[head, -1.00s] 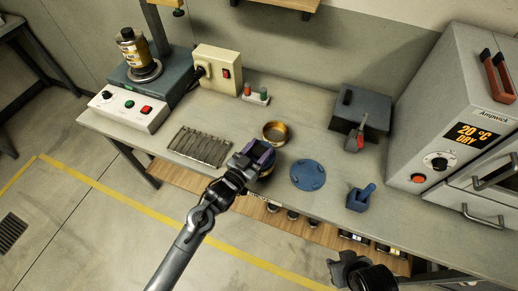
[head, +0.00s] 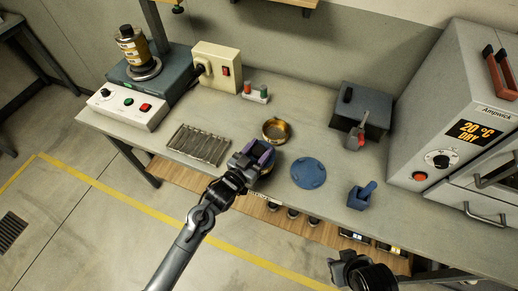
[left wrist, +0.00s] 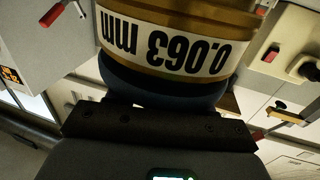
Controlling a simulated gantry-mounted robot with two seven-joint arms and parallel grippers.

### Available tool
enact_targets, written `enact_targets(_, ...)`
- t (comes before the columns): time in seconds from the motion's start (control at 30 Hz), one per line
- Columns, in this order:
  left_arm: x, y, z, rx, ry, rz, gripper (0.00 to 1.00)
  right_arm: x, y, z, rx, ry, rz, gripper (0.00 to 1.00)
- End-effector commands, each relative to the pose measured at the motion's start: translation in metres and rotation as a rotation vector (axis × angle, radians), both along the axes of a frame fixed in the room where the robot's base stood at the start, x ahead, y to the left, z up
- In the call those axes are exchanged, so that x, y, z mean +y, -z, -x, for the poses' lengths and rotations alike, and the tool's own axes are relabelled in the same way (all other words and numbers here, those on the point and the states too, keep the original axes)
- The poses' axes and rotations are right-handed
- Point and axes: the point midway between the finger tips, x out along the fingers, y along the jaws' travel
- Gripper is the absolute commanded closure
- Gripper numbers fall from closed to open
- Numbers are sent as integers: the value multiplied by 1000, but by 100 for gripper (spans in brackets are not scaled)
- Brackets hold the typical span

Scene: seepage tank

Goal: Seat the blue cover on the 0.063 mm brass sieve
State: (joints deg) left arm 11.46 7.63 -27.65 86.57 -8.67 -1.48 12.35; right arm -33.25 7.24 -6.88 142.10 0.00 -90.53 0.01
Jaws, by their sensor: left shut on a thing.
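The 0.063 mm brass sieve (left wrist: 175,12) fills the upper middle of the left wrist view, its label upside down. A dark blue rounded band, seemingly the blue cover (left wrist: 165,88), lies against the brass on the side toward my left gripper (head: 257,158). I cannot tell whether a gap is left between them. In the head view my left gripper is over the bench's front part, shut on what appears to be the cover, and hides most of it and the sieve. My right gripper (head: 352,268) is at the bottom right; its jaws are unclear.
A brass dish-like ring (head: 276,131) stands just behind my left gripper. A blue notched disc (head: 308,173) and a blue mortar-like pot (head: 360,197) are to the right. A slatted metal rack (head: 198,146) lies left. The oven (head: 450,120) bounds the right side.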

Motion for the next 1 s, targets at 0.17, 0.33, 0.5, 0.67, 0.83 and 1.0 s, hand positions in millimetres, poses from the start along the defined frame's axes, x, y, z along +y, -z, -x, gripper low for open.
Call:
enact_targets(0.17,0,5,0,-2,0,1,85,0,4,0,0,0,0,65)
enact_targets(0.33,0,7,0,-2,0,1,43,0,5,0,0,1,-1,65)
enact_targets(0.5,0,7,0,-1,0,1,18,1,5,0,1,3,-4,65)
enact_targets(0.67,0,7,0,-1,0,1,18,2,5,0,0,6,-8,65)
enact_targets(0.83,1,8,2,2,0,-1,18,2,4,0,-1,7,-10,65)
enact_targets(1.0,10,8,13,2,-1,-1,18,2,2,0,-1,6,-10,65)
